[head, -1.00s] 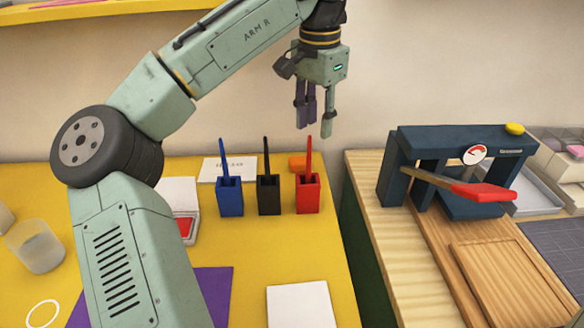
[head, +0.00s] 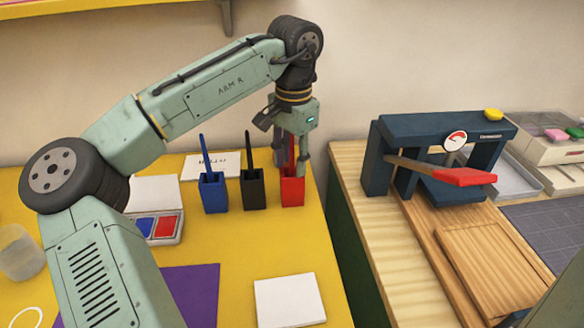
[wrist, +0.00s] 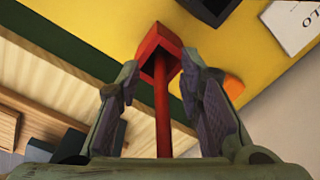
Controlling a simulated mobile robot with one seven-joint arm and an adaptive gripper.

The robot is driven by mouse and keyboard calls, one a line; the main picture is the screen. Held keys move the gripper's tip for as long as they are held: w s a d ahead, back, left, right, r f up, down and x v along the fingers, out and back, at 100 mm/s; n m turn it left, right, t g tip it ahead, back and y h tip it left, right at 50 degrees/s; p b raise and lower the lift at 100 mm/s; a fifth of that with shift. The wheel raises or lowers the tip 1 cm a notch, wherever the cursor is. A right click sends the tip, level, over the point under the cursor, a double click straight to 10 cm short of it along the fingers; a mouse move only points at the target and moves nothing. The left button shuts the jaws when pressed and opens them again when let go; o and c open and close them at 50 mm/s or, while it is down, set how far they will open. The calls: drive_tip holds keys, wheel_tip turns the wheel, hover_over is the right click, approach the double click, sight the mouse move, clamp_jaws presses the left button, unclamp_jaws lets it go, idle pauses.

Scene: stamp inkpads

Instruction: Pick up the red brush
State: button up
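The red brush (head: 289,157) stands in the red holder (head: 292,192) near the yellow table's right edge. My gripper (head: 291,165) points down over it, with its fingers on either side of the handle. In the wrist view the red handle (wrist: 162,115) runs between the two spread fingers (wrist: 160,75), with a gap on both sides. The gripper is open. The red holder (wrist: 158,45) lies beyond the fingertips, and the brush's lower end is hidden inside it.
A black holder with a brush (head: 252,190) and a blue holder with a brush (head: 214,193) stand to the left. An orange object (wrist: 233,85) lies close to the holder. A dark blue press (head: 400,135) stands on the wooden bench to the right.

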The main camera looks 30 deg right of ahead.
drive_tip(key=shift+c, duration=0.5)
clamp_jaws()
drive_tip(key=shift+r, duration=0.1)
wheel_tip(320, 180, up, 10)
drive_tip(key=shift+f, duration=0.1)
